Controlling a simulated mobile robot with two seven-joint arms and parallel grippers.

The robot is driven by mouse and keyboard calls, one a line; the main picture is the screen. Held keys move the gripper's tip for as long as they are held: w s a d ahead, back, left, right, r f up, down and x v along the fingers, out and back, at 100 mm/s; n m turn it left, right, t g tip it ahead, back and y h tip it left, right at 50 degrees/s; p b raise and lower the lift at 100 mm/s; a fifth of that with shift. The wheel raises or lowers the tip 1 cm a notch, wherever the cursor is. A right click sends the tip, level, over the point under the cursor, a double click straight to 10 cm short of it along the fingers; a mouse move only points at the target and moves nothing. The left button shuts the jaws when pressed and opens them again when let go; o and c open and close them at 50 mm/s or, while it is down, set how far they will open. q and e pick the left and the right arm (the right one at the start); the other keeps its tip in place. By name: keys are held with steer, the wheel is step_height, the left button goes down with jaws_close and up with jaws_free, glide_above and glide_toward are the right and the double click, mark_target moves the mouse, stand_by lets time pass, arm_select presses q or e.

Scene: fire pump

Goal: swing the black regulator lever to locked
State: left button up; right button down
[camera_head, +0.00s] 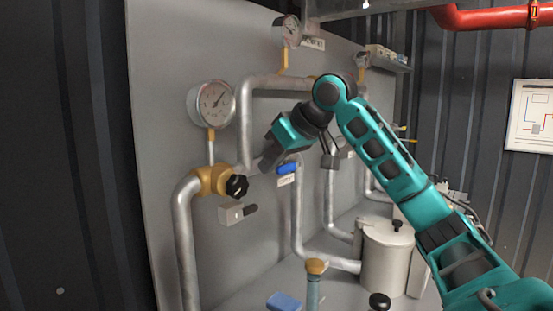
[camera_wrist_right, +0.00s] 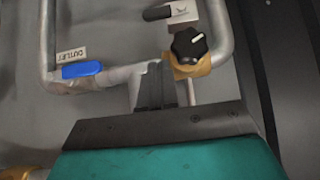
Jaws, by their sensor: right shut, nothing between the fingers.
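A black lever (camera_head: 250,210) sticks out to the right from a small grey box (camera_head: 231,214) below the brass valve. A round black knob (camera_head: 237,186) with a white pointer mark sits on the brass valve body (camera_head: 207,181); the knob also shows in the right wrist view (camera_wrist_right: 189,45). My right gripper (camera_head: 268,162) is shut and empty, up and to the right of the knob and lever. Its fingers (camera_wrist_right: 164,85) appear apart from both.
A blue handle (camera_head: 287,168) by an OUTLET label (camera_wrist_right: 72,52) is close to my right gripper. Pipes and a pressure gauge (camera_head: 212,103) stand on the grey panel (camera_head: 160,100). A grey canister (camera_head: 388,255) and a brass-topped post (camera_head: 315,267) are below.

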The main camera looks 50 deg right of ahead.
glide_above(246, 211)
steer(key=d, duration=0.2)
step_height(246, 211, down, 4)
steer(key=shift+s+f, duration=0.2)
steer(key=shift+f, duration=0.45)
steer(key=shift+s+f, duration=0.2)
steer(key=shift+f, duration=0.5)
steer(key=shift+s+f, duration=0.2)
steer(key=shift+f, duration=0.45)
steer(key=shift+d+f, duration=0.1)
steer(key=shift+d, duration=0.05)
